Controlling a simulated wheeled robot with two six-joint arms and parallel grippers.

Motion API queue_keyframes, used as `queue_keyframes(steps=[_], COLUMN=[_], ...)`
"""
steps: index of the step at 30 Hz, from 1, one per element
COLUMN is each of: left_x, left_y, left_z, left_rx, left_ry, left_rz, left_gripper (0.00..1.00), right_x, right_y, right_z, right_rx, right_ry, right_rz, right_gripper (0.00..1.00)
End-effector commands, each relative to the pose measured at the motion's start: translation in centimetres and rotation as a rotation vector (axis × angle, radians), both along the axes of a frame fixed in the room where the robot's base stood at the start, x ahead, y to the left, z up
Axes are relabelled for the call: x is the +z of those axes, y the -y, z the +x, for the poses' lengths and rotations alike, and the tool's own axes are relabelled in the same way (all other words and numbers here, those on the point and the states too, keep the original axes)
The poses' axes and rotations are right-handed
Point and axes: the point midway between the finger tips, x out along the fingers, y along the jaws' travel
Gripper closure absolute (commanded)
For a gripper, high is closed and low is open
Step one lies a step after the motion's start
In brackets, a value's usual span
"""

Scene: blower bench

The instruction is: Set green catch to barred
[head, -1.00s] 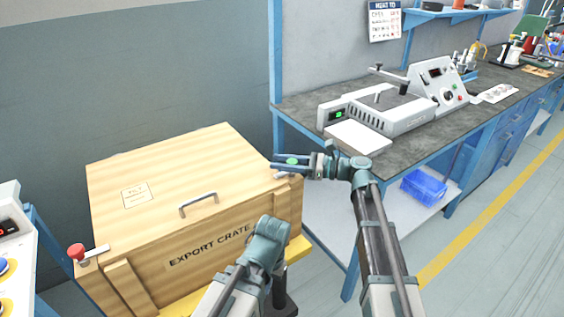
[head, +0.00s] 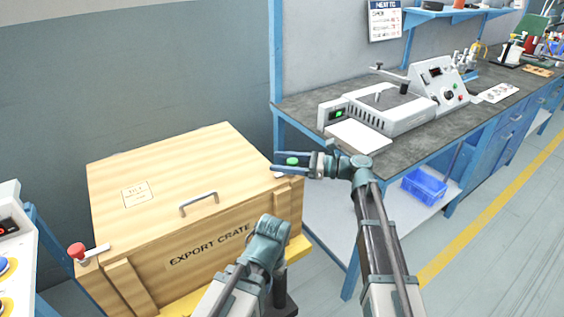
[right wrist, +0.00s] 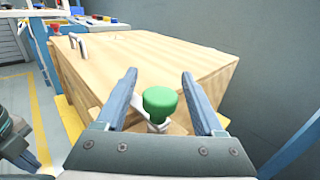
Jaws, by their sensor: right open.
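The green catch (head: 292,161) is a round green knob on a metal base at the right front corner of the wooden export crate (head: 240,150). In the right wrist view the green catch (right wrist: 160,102) stands between my two fingers, with a gap on each side. My right gripper (head: 280,164) is open around the knob and reaches in from the right. It also shows in the right wrist view (right wrist: 160,85). Part of the catch's metal plate is hidden behind the knob and fingers.
A red-knobbed catch (head: 77,251) with a metal bar sits at the crate's left front corner. A metal handle (head: 199,203) stands on the lid. A workbench (head: 300,99) with a grey machine is at the right, with a blue bin (head: 424,186) below.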

Motion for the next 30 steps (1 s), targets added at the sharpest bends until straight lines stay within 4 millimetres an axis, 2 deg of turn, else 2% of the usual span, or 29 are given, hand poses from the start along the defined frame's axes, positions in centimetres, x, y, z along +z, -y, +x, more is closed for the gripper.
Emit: queue_keyframes(steps=[5, 12, 18, 24, 30], left_x=[0.0, 0.0, 0.0, 0.0, 0.0], left_y=[0.0, 0.0, 0.0, 0.0, 0.0], left_z=[0.0, 0.0, 0.0, 0.0, 0.0], left_rx=[0.000, 0.000, 0.000, 0.000, 0.000], left_ry=[0.000, 0.000, 0.000, 0.000, 0.000], left_rz=[0.000, 0.000, 0.000, 0.000, 0.000], left_gripper=[1.00, 1.00, 1.00, 1.00, 1.00], right_x=[0.0, 0.0, 0.0, 0.0, 0.0], right_y=[2.1, 7.4, 11.0, 13.1, 13.6], right_z=[-0.3, -1.0, -1.5, -1.8, -1.9], right_rx=[-0.003, -0.004, -0.002, -0.002, 0.000], right_ry=[0.000, 0.000, 0.000, 0.000, 0.000], right_rz=[0.000, 0.000, 0.000, 0.000, 0.000], right_gripper=[0.30, 0.30, 0.30, 0.30, 0.30])
